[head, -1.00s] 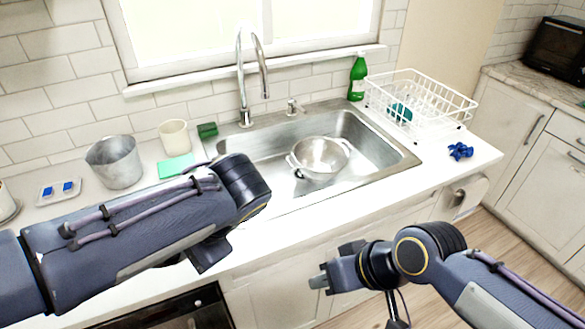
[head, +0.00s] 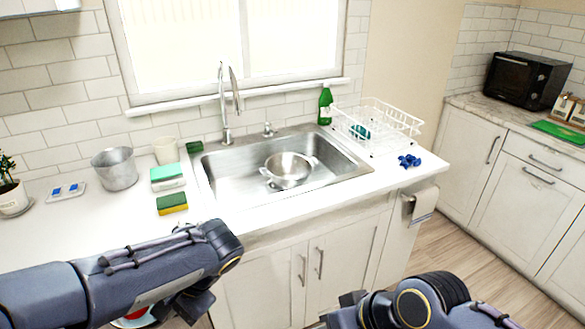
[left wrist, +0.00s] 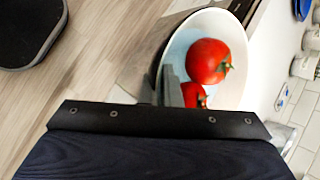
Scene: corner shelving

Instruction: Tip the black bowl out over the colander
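The steel colander (head: 288,168) with two side handles stands upright in the sink basin. A bowl with a pale inside (left wrist: 205,28) holds red tomatoes (left wrist: 208,62) in the left wrist view. A small part of the bowl (head: 132,322) shows under my left arm at the bottom of the head view. My left gripper (head: 192,305) is in front of the counter, left of and below the colander; a finger lies at the bowl's rim and it appears shut on it. My right gripper (head: 335,318) is low at the bottom edge, its fingertips mostly cut off.
The sink (head: 235,180) has a tall faucet (head: 226,110) behind it. A dish rack (head: 378,125), green bottle (head: 325,105) and blue item (head: 409,161) are right of it. A metal bucket (head: 116,170), cup (head: 166,152) and sponges (head: 172,203) are left. The front-left counter is clear.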

